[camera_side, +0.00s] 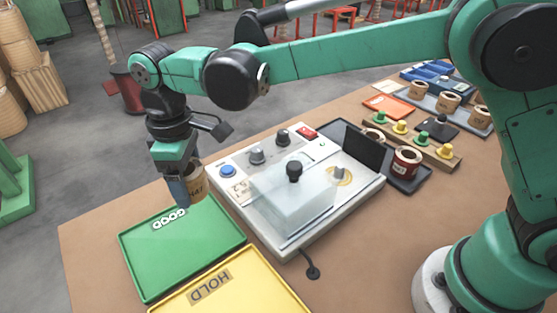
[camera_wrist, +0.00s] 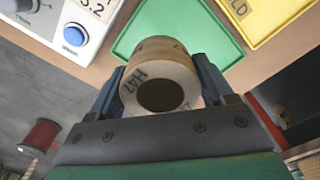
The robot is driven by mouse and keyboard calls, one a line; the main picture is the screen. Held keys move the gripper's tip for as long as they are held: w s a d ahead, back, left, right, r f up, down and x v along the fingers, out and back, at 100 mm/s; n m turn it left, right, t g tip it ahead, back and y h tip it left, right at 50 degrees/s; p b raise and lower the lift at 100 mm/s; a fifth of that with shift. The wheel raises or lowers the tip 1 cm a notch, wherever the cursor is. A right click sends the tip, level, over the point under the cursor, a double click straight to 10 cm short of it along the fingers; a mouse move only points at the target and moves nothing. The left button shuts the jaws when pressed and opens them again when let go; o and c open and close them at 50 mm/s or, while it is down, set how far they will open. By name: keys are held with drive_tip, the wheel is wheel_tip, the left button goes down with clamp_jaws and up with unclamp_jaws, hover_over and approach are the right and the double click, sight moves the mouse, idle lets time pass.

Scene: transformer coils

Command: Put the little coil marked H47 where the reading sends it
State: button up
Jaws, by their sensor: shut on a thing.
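The little coil (camera_wrist: 158,72), tan with a dark round bore and marked H47, sits between the two fingers of my gripper (camera_wrist: 160,90) in the wrist view. In the side view the coil (camera_side: 197,183) shows at the fingers of my gripper (camera_side: 183,188), which is shut on it. The gripper is above the back edge of the green tray (camera_side: 240,240) marked GOOD. A yellow tray (camera_side: 292,290) marked HOLD lies in front of the green one.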

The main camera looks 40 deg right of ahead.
sight(204, 226)
wheel_tip(204, 226, down, 9)
drive_tip(key=shift+r, duration=0.15)
idle(0.4)
drive_tip(key=o, duration=1.4)
wheel_tip(204, 226, up, 12)
drive_tip(key=s+d+r+m+t+y, duration=0.1)
drive_tip(key=s+d+r+m+t, duration=0.2)
drive_tip(key=d, duration=0.8)
drive_tip(key=s+d+f+m+t, duration=0.1)
drive_tip(key=s+d+m, duration=0.1)
drive_tip(key=d, duration=0.1)
drive_tip(key=s+d+m+t, duration=0.1)
drive_tip(key=s+d+m, duration=0.1)
drive_tip(key=d, duration=0.2)
drive_tip(key=s+d+f+m+t+h, duration=0.1)
drive_tip(key=s+d+m+t, duration=0.1)
drive_tip(key=s+d+m, duration=0.1)
drive_tip(key=shift+d+f, duration=0.3)
drive_tip(key=shift+d, duration=0.35)
